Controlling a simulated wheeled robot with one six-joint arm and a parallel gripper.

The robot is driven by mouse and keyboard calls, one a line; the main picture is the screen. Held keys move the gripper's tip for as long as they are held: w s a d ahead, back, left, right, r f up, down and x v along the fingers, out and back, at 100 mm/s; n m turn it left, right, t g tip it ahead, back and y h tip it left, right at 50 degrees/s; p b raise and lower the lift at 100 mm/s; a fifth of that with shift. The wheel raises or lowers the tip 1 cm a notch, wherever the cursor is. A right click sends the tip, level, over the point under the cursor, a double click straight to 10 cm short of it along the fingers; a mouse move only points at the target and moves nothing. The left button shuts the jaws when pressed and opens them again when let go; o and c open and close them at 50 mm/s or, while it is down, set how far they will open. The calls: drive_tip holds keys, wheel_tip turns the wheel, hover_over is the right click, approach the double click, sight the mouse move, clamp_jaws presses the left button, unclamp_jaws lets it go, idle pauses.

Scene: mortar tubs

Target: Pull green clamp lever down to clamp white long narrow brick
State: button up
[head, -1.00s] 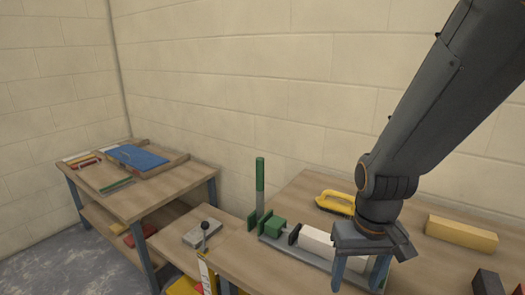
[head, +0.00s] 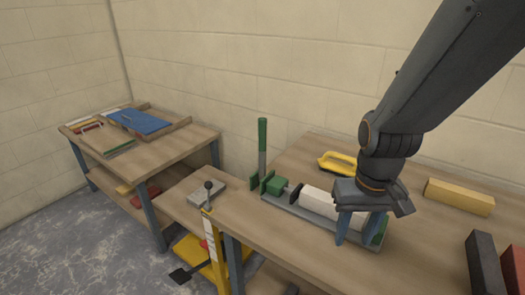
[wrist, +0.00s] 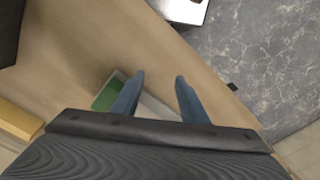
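The green clamp lever (head: 262,148) stands upright at the left end of a grey clamp fixture (head: 280,208) on the bench. My gripper (head: 358,234) is open above the fixture's right end, well right of the lever, and hides part of the brick. Its fingers also show apart in the wrist view (wrist: 158,84), with a green end piece (wrist: 107,94) beside the left finger. I cannot tell whether they touch the brick.
A yellow-handled tool (head: 338,162) lies behind the fixture. A yellow brick (head: 459,196) lies to the right, with a dark block (head: 485,262) and a red block (head: 514,270) in front.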

drive_tip(key=w+d, duration=0.1)
drive_tip(key=w, duration=0.1)
drive_tip(key=w+t, duration=0.1)
drive_tip(key=w, duration=0.1)
drive_tip(key=w+d+m+t, duration=0.1)
drive_tip(key=w, duration=0.2)
drive_tip(key=shift+w+d+f+h, duration=0.1)
drive_tip(key=shift+d+f+h, duration=0.1)
drive_tip(key=shift+d+h, duration=0.1)
clamp_jaws()
drive_tip(key=w+t, duration=0.1)
drive_tip(key=w, duration=0.1)
drive_tip(key=w+d+m, duration=0.1)
drive_tip(key=w, duration=0.1)
drive_tip(key=w+t, duration=0.1)
drive_tip(key=w, duration=0.2)
drive_tip(key=shift+d+r+t+b, duration=0.2)
drive_tip(key=shift+d+t+b, duration=0.1)
drive_tip(key=w+r+m+t+y, duration=0.25)
drive_tip(key=w+t, duration=0.25)
drive_tip(key=w, duration=0.8)
drive_tip(key=w+a+r+t+y+b, duration=0.1)
drive_tip(key=w+a+r+t+y, duration=0.1)
drive_tip(key=w+a+r+y, duration=0.25)
drive_tip(key=s+a+r+m+g+y, duration=0.1)
drive_tip(key=s+a+r+g+y, duration=0.1)
drive_tip(key=y, duration=0.7)
drive_tip(key=shift+s+a+r+m+g+b, duration=0.15)
drive_tip(key=shift+s+a+m+g+b, duration=0.3)
drive_tip(key=shift+s+a, duration=0.65)
